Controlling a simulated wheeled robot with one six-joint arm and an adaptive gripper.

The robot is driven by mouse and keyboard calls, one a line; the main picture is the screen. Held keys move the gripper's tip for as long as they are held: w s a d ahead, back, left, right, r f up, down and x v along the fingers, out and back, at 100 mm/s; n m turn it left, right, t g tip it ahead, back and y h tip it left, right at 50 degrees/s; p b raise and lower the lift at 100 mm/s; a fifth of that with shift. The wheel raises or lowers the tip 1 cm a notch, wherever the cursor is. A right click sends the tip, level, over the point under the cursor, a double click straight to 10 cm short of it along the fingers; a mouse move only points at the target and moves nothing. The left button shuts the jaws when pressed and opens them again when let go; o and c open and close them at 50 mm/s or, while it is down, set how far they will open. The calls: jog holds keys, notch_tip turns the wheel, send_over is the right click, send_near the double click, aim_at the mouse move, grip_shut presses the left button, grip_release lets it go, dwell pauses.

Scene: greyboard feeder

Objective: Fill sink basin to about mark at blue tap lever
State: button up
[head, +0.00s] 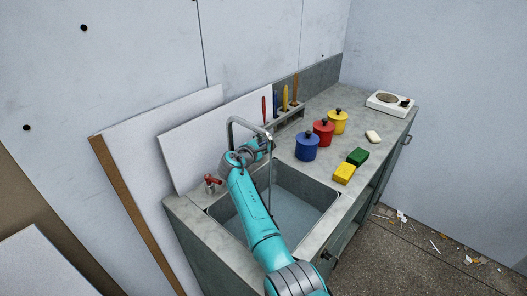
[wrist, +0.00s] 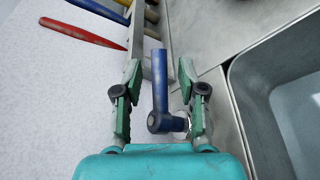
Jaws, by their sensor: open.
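The sink basin (head: 318,190) is set in the grey counter, and pale blue-grey water (head: 288,212) seems to lie in it. Part of the basin shows at the right of the wrist view (wrist: 247,88). No level mark can be made out. The blue tap lever (wrist: 160,85) stands between my open gripper's fingers (wrist: 160,74), with a visible gap on each side. In the head view my gripper (head: 264,142) is behind the basin by the grey arched spout (head: 231,130), and my arm hides the blue lever. A red tap lever (head: 211,180) is at the counter's left.
Blue (head: 307,147), red (head: 324,132) and yellow (head: 338,121) pots stand right of the basin. A tool rack (head: 290,117) is behind; white boards (head: 185,150) lean left. Litter (head: 470,260) lies on the floor.

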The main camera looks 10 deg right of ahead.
jog(key=shift+w+n+t+y, duration=0.25)
jog(key=shift+n+t+y, duration=0.45)
jog(key=shift+n+y, duration=0.35)
jog(key=shift+w+a+n+t+y, duration=0.1)
jog(key=shift+w+n+t+y, duration=0.15)
jog(key=shift+n+y, duration=0.45)
jog(key=shift+w+a+n+t+y, duration=0.1)
jog(key=shift+n+t+y, duration=0.25)
jog(key=shift+n+y, duration=0.35)
jog(key=shift+w+a+n+t+y, duration=0.1)
jog(key=shift+w+n+t+y, duration=0.25)
jog(key=shift+y, duration=0.5)
jog(key=shift+s+y, duration=0.1)
jog(key=shift+y, duration=0.2)
